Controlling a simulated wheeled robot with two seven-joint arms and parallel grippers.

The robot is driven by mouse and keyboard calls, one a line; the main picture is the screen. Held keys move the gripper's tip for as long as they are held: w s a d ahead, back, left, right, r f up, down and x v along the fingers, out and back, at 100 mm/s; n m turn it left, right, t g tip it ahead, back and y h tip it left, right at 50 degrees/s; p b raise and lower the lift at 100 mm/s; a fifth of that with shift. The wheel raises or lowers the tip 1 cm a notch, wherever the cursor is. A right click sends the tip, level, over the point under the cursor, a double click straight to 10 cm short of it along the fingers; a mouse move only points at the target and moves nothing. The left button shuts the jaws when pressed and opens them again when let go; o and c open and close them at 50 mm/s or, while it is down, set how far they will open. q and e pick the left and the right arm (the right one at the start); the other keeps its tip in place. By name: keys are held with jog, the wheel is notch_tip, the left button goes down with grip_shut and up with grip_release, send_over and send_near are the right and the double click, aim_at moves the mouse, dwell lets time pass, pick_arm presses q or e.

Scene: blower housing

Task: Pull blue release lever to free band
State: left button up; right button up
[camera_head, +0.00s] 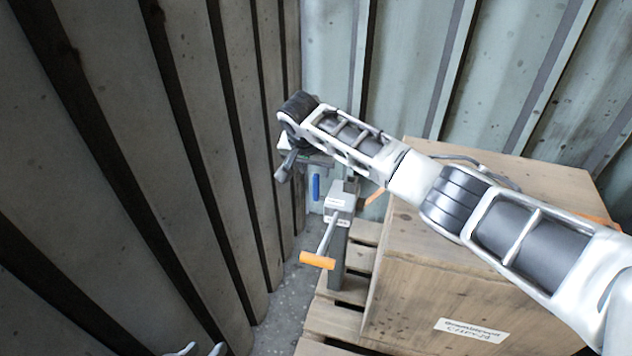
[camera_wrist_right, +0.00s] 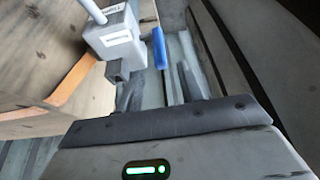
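The blue release lever (camera_head: 316,187) hangs upright on the left side of the grey tensioner head (camera_head: 340,197). It also shows in the right wrist view (camera_wrist_right: 159,48). My right gripper (camera_head: 299,163) is just above and behind the lever in the head view. In the wrist view its dark fingers (camera_wrist_right: 154,80) are spread apart, with the lever in the space beyond them and apparently not held. The orange band (camera_wrist_right: 70,80) runs over the wooden crate; a short piece shows in the head view (camera_head: 375,196). My left gripper (camera_head: 199,350) barely enters at the bottom edge, its two pale tips apart.
A crank with an orange handle (camera_head: 318,260) sticks out from the tensioner toward the front. The large wooden crate (camera_head: 420,270) stands on a pallet (camera_head: 330,322) at right. Corrugated metal walls (camera_head: 130,170) close in at left and back. A narrow floor strip (camera_head: 285,300) lies free.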

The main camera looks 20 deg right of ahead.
aim_at(316, 175)
jog(key=b+x, duration=0.1)
jog(key=x, duration=0.3)
jog(key=shift+w, duration=0.1)
jog(key=shift+w+f+b, duration=0.15)
jog(key=shift+f+b, duration=0.15)
jog(key=shift+b, duration=0.05)
pick_arm(q)
jog(key=shift+w+d+r+t+h, duration=0.25)
jog(key=shift+d+r+t+h, duration=0.05)
jog(key=shift+d+r+t, duration=0.2)
pick_arm(e)
jog(key=shift+d, duration=0.1)
grip_shut()
pick_arm(q)
jog(key=shift+s+a+f, duration=0.1)
jog(key=shift+f, duration=0.1)
jog(key=shift+p, duration=0.3)
